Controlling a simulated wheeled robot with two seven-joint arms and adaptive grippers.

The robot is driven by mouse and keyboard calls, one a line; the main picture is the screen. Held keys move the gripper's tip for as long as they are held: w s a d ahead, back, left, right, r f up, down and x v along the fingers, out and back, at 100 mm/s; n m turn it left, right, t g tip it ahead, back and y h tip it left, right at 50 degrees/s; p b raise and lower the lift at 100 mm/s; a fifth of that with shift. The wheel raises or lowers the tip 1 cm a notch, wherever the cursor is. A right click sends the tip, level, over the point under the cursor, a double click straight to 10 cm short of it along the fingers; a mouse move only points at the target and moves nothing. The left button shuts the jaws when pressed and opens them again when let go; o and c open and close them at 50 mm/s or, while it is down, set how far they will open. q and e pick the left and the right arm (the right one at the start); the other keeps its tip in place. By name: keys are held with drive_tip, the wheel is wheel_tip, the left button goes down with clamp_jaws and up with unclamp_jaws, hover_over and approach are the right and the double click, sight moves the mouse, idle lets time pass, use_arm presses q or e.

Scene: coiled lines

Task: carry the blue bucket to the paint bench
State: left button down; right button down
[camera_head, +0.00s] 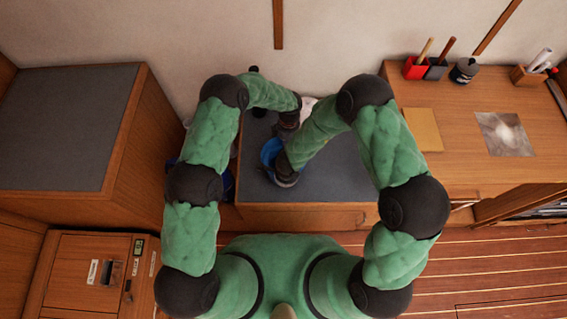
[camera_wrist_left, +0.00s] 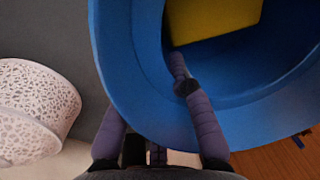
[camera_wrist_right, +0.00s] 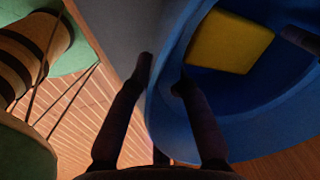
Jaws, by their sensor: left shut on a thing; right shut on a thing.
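The blue bucket (camera_head: 269,151) is over the grey-topped middle bench (camera_head: 340,172), partly hidden by my arms; I cannot tell whether it touches the top. A yellow block-like thing (camera_wrist_left: 210,18) lies inside it. My left gripper (camera_wrist_left: 146,84) is shut on the bucket's rim, one finger inside and one outside. My right gripper (camera_wrist_right: 163,77) is shut on another part of the rim, also with one finger inside. In the head view both grippers meet at the bucket. No label shows which surface is the paint bench.
A grey-topped cabinet (camera_head: 62,125) stands left. A wooden desk (camera_head: 460,135) at right holds red and dark pen cups, a jar and papers. A white lattice-like object (camera_wrist_left: 38,95) is near the bucket. Something blue (camera_head: 229,185) shows low behind my left arm.

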use_arm(q)
drive_tip(key=shift+r, duration=0.1)
use_arm(e)
drive_tip(key=shift+s, duration=0.1)
